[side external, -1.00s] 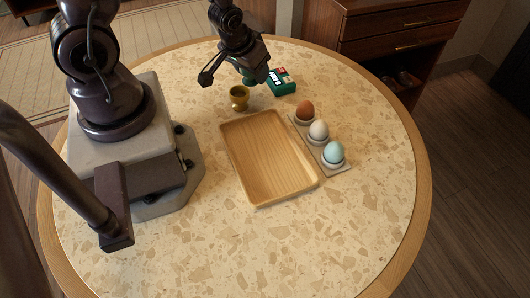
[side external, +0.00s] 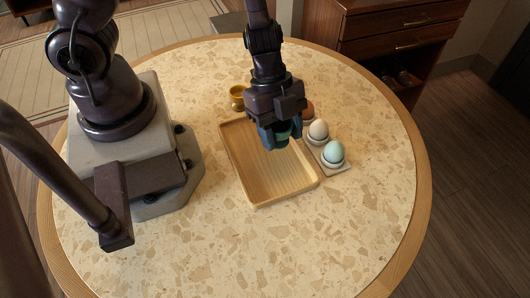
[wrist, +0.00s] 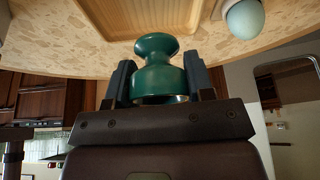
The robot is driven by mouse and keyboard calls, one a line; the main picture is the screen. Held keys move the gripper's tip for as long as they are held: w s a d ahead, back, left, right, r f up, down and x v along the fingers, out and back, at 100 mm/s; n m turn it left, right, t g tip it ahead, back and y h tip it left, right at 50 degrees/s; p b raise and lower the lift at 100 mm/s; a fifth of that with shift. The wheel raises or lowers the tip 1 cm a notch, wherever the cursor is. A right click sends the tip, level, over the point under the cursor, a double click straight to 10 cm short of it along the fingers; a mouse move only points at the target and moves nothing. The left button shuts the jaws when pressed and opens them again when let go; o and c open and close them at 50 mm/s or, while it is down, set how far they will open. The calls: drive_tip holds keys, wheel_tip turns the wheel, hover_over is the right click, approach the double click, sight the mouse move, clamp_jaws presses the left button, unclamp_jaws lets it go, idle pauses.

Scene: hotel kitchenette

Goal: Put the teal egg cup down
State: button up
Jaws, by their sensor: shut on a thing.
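The teal egg cup (wrist: 158,72) is between the two fingers of my gripper (wrist: 158,82) in the wrist view, with its flared foot pointing away from the palm. In the side view my gripper (side external: 281,135) is shut on the egg cup (side external: 282,138), which is mostly hidden by the fingers. It is over the far right part of the wooden tray (side external: 262,193). The height of the cup above the tray is hard to tell. The tray looks empty.
A holder (side external: 342,169) with a brown egg (side external: 308,110), a white egg (side external: 319,129) and a pale blue egg (side external: 333,152) stands right of the tray. A mustard egg cup (side external: 237,97) stands behind the tray. The near tabletop (side external: 300,240) is clear.

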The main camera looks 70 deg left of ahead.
sight(276, 176)
drive_tip(key=shift+s+d+m, duration=0.15)
drive_tip(key=shift+s+m, duration=0.35)
drive_tip(key=shift+s, duration=0.05)
drive_tip(key=shift+s+d+f, duration=0.15)
drive_tip(key=shift+s+f, duration=0.05)
drive_tip(key=shift+f, duration=3.75)
drive_tip(key=shift+f, duration=0.1)
drive_tip(key=o, duration=0.9)
drive_tip(key=shift+o, duration=0.2)
